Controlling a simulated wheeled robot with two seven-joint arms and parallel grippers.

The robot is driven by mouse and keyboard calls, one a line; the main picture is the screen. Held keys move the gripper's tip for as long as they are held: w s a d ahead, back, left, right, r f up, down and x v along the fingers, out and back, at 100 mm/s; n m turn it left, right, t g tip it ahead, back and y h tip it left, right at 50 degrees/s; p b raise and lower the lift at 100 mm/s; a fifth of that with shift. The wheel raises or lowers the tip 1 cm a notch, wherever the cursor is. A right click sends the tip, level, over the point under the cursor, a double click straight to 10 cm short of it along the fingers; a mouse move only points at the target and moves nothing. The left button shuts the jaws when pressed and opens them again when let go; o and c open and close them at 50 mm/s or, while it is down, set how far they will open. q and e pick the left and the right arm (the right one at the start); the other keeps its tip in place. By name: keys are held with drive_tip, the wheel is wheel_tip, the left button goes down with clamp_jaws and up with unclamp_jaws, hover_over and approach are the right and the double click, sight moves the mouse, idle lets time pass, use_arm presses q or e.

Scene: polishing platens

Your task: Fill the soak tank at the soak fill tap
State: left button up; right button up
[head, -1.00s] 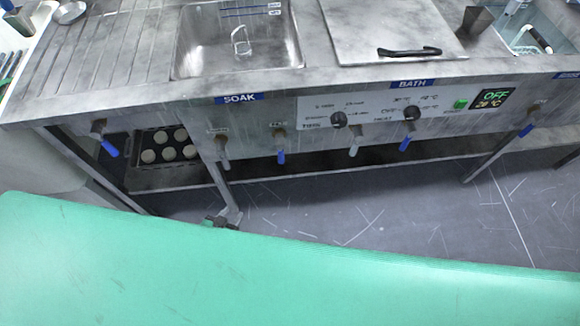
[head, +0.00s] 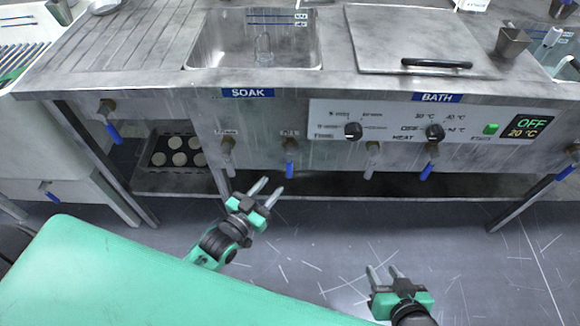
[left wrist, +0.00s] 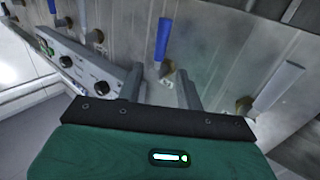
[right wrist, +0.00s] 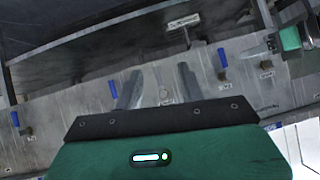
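My left gripper (head: 270,188) is open and empty, below and in front of these taps. In the left wrist view the blue lever (left wrist: 164,38) appears beyond the open fingers. My right gripper (head: 381,268) is open, empty and lower.
More taps line the panel, including a blue lever (head: 427,168) under the bath. A tray of pale discs (head: 160,160) sits on the lower shelf. The floor between is clear.

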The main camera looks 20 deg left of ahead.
sight(287, 168)
use_arm(q)
drive_tip(key=b+x, duration=0.1)
drive_tip(key=x, duration=0.9)
drive_tip(key=shift+f, duration=0.1)
use_arm(e)
drive_tip(key=a, duration=0.1)
drive_tip(key=t, duration=0.1)
drive_tip(key=a+t+y, duration=0.1)
drive_tip(key=shift+w+a+r, duration=0.15)
drive_tip(key=shift+w+a, duration=0.1)
drive_tip(key=shift+a, duration=0.05)
use_arm(q)
clamp_jaws()
